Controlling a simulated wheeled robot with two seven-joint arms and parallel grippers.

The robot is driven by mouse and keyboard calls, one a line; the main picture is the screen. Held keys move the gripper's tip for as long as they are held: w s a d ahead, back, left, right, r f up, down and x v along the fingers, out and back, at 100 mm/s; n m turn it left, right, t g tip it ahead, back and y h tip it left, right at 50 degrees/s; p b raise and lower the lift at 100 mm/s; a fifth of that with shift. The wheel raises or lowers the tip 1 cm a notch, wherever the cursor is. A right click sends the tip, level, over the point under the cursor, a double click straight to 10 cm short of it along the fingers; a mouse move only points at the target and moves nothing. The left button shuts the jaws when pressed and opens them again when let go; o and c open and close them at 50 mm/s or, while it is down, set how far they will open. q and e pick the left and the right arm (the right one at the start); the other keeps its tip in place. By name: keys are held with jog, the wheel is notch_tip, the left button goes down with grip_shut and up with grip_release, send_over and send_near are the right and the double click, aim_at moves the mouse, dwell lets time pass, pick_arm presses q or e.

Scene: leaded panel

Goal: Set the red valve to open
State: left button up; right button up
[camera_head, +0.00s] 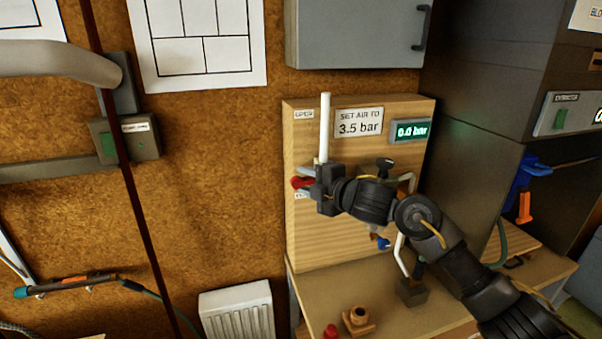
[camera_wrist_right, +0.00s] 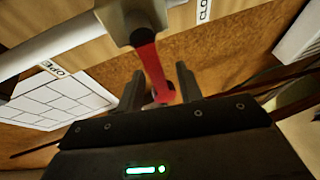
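The red valve's lever (camera_head: 302,183) is at the left side of the wooden board (camera_head: 300,240), mostly hidden by my right gripper in the head view. An OPEN label (camera_head: 304,114) is above it; a lower label is partly hidden. In the right wrist view the red lever (camera_wrist_right: 152,70) runs from a grey valve body (camera_wrist_right: 130,18) towards my right gripper (camera_wrist_right: 160,88). Its end lies between the two fingers, which stand apart with visible gaps. The OPEN label (camera_wrist_right: 53,68) is left of the lever, the CLOSED label (camera_wrist_right: 204,10) upper right. My left gripper is not in view.
A white pipe (camera_head: 325,130) rises beside the valve. The gauge (camera_head: 410,130) reads 0.0 bar, next to a "SET AIR TO 3.5 bar" sign (camera_head: 359,122). A grey cabinet (camera_head: 350,35) hangs above. The cork wall (camera_head: 215,160) left of the board has free room before it.

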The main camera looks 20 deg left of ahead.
jog(key=shift+p+x, duration=0.3)
jog(key=shift+x, duration=0.85)
jog(key=shift+c, duration=0.4)
grip_shut()
